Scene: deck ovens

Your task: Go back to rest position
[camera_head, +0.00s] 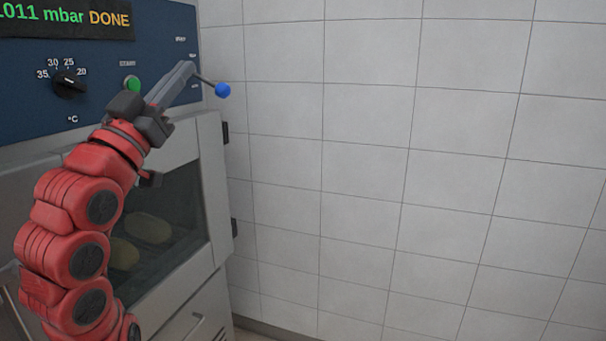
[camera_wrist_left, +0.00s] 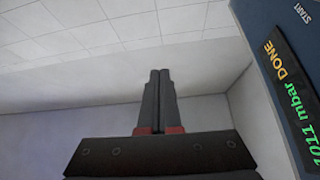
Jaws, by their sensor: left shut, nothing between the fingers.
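My left gripper (camera_head: 186,70) is raised in front of the oven's blue control panel (camera_head: 160,30), in the head view. Its fingers point up and to the right, near a thin lever with a blue ball knob (camera_head: 223,90). I cannot tell whether they touch the lever. In the left wrist view the two fingers (camera_wrist_left: 159,75) lie together with nothing between them. The display (camera_head: 65,16) reads "1011 mbar DONE"; part of it also shows in the left wrist view (camera_wrist_left: 290,100). My right gripper is in neither view.
The oven door (camera_head: 215,200) is shut, with round pale loaves (camera_head: 148,228) behind its glass. A black dial (camera_head: 69,84) and a green start button (camera_head: 132,84) are on the panel. A tiled wall (camera_head: 400,150) fills the right side, with free room before it.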

